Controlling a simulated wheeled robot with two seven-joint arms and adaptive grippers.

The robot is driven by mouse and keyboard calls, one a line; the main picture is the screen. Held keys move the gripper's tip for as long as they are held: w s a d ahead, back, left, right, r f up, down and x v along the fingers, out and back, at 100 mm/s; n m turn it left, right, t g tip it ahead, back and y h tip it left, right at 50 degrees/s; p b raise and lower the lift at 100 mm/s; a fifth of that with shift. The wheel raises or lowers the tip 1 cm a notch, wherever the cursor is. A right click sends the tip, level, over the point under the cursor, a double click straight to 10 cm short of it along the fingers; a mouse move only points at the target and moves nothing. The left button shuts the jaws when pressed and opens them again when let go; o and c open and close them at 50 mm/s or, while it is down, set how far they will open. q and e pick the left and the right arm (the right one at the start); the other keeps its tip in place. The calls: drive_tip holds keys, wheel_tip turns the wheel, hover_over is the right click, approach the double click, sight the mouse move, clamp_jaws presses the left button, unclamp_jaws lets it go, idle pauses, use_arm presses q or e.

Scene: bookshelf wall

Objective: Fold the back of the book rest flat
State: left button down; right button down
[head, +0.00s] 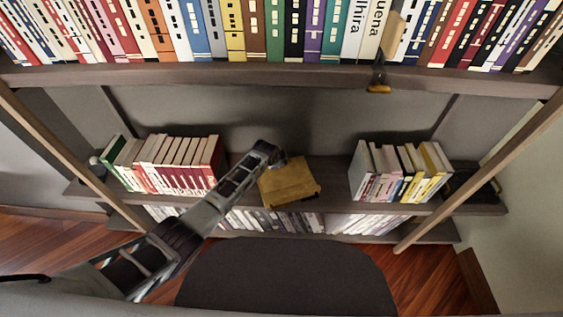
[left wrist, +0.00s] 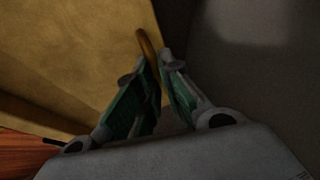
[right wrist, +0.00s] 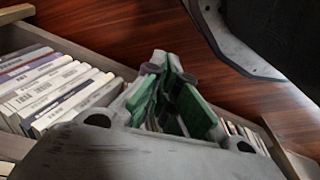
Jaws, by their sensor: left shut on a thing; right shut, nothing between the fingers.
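The book rest (head: 291,186) is a yellow-brown wooden piece on the middle of the lower shelf, between two groups of books. In the head view I cannot tell exactly how far its back leans. In the left wrist view its broad wooden face (left wrist: 75,55) fills the upper left. The fingers hide part of the loop. My right gripper shows only in the right wrist view (right wrist: 172,70), shut and empty.
Upright books stand left (head: 175,163) and right (head: 400,170) of the book rest. More books fill the level below (right wrist: 65,90) and the shelf above (head: 270,32). Bare shelf lies right of the book rest.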

use_arm(q)
drive_tip(key=shift+w+f, duration=0.15)
drive_tip(key=shift+f, duration=0.1)
drive_tip(key=shift+w+a+f+g+b, duration=0.2)
drive_tip(key=shift+w+f+g+b, duration=0.15)
drive_tip(key=shift+f+g+b, duration=0.45)
drive_tip(key=shift+w+f, duration=0.1)
drive_tip(key=shift+w+a+f+h+b, duration=0.1)
drive_tip(key=shift+w+f+h+b, duration=0.15)
drive_tip(key=shift+b, duration=0.35)
use_arm(e)
wheel_tip(320, 180, up, 6)
drive_tip(key=a, duration=0.1)
drive_tip(key=shift+w+a+r, duration=0.15)
drive_tip(key=shift+w+r, duration=0.05)
drive_tip(key=shift+w, duration=0.05)
use_arm(q)
drive_tip(key=shift+s+f, duration=0.1)
use_arm(e)
drive_tip(key=shift+r, duration=0.1)
use_arm(q)
drive_tip(key=c, duration=1.8)
unclamp_jaws()
drive_tip(key=shift+c, duration=0.2)
use_arm(e)
drive_tip(key=shift+w, duration=0.1)
use_arm(q)
drive_tip(key=v, duration=1.2)
